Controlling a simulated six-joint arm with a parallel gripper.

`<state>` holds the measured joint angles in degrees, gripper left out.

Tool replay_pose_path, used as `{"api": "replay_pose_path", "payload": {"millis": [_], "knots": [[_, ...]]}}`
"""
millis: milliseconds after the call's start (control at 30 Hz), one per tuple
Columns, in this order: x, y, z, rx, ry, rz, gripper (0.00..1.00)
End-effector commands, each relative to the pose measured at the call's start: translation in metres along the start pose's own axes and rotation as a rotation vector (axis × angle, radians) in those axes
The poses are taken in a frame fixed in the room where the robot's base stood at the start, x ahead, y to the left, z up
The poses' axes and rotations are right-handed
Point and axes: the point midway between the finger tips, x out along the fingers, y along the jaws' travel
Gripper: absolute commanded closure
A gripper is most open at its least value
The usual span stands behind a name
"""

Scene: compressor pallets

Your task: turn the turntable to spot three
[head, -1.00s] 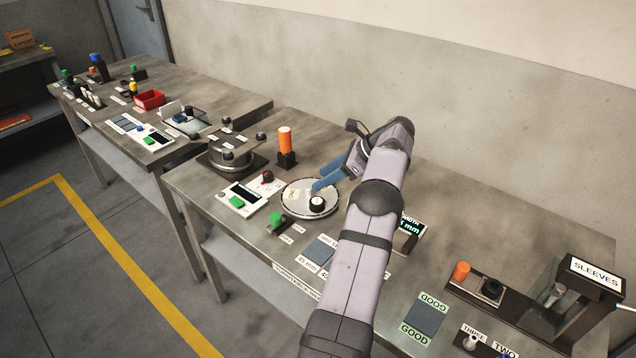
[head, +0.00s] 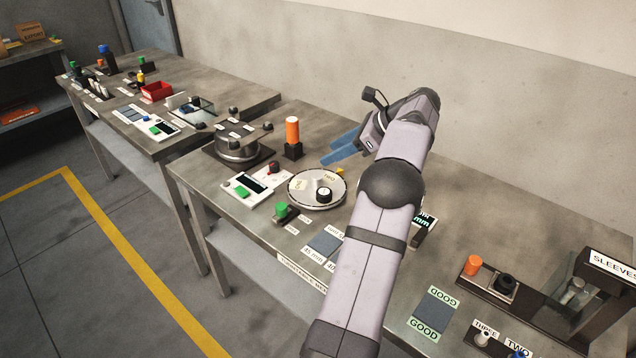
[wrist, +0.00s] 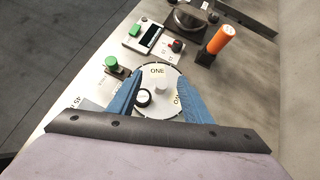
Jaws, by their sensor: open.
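The turntable (head: 302,201) is a round white disc with a dark rim on the front table. It carries a black round piece with a white top (head: 323,195), an upright pale post, and paper labels. In the wrist view the turntable (wrist: 150,111) lies below and between my finger tips, with a label reading ONE (wrist: 157,71) towards its far side. Another label is partly hidden by a finger. My gripper (head: 327,152) has blue fingers spread apart, empty, above and behind the disc in the head view.
An orange cylinder (head: 292,131) in a dark holder stands behind the turntable. A white panel (head: 239,189) with a screen and green button, and a green button on a dark block (head: 281,209), are close by. A grey drum (head: 236,148) stands further left.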

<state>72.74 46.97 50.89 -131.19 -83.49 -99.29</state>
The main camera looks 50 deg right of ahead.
Motion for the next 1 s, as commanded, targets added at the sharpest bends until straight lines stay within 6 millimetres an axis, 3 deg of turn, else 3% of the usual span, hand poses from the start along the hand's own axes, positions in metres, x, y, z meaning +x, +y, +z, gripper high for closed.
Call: {"api": "replay_pose_path", "payload": {"millis": [200,367,467,667,800,1000], "knots": [[0.014,0.034,0.017,0.164,-0.182,-0.005,0.55],[0.029,0.047,0.019,0.291,-0.320,-0.068,0.55],[0.041,0.051,0.009,0.377,-0.379,-0.128,0.55],[0.067,0.050,-0.038,0.517,-0.404,-0.289,0.55],[0.062,0.029,-0.058,0.474,-0.365,-0.425,0.55],[0.062,0.024,-0.066,0.377,-0.309,-0.467,0.55]]}}
